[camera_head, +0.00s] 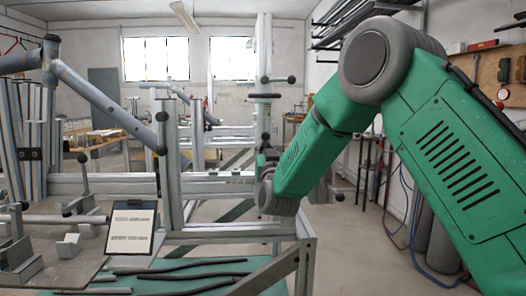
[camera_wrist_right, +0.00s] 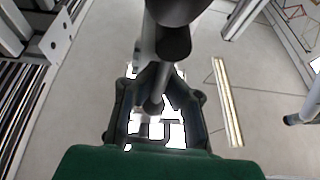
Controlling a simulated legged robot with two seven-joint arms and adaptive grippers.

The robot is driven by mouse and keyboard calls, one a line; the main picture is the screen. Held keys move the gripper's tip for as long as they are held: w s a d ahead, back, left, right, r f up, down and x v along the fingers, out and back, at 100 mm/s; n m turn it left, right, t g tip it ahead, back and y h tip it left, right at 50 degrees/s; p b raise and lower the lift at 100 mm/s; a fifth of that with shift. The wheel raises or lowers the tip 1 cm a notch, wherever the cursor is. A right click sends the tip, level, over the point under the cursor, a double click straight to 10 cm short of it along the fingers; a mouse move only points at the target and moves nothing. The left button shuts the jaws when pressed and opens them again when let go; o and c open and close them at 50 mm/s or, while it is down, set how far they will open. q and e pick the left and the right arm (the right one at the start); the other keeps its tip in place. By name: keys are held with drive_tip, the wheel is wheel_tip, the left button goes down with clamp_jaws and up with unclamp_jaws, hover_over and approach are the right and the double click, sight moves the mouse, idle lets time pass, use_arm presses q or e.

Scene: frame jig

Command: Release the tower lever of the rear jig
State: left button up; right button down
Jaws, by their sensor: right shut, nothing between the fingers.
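The jig (camera_head: 170,165) is a frame of pale metal profiles with upright posts, holding grey-blue tubes (camera_head: 95,95). Its right-hand tower has a short lever (camera_head: 278,79) with a dark knob, above a dark clamp piece. Which lever is the tower lever I cannot tell for sure. My right gripper (camera_head: 266,158) is at this tower, below that lever, partly hidden by my green forearm. In the right wrist view my gripper (camera_wrist_right: 157,78) is shut and empty; a dark round-ended bar (camera_wrist_right: 173,42) lies close in front of it, contact unclear. My left gripper is not in view.
A tablet or clipboard (camera_head: 131,230) stands at the front of the work surface, by small metal blocks. Dark rods (camera_head: 180,268) lie on a green shelf below. Another knobbed lever (camera_head: 84,180) is at left. Open floor (camera_head: 345,240) lies to the right.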

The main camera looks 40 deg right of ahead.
drive_tip(key=c, duration=2.3)
unclamp_jaws()
drive_tip(key=shift+s, duration=0.1)
drive_tip(key=o, duration=0.7)
drive_tip(key=shift+s+r, duration=0.15)
drive_tip(key=shift+s, duration=0.05)
drive_tip(key=shift+s+a+r, duration=0.1)
drive_tip(key=shift+s+r, duration=0.1)
drive_tip(key=shift+s, duration=0.05)
drive_tip(key=shift+w+f, duration=0.25)
drive_tip(key=shift+f, duration=0.05)
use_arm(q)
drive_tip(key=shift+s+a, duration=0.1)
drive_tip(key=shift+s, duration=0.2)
use_arm(e)
drive_tip(key=v, duration=1.2)
drive_tip(key=shift+r, duration=0.1)
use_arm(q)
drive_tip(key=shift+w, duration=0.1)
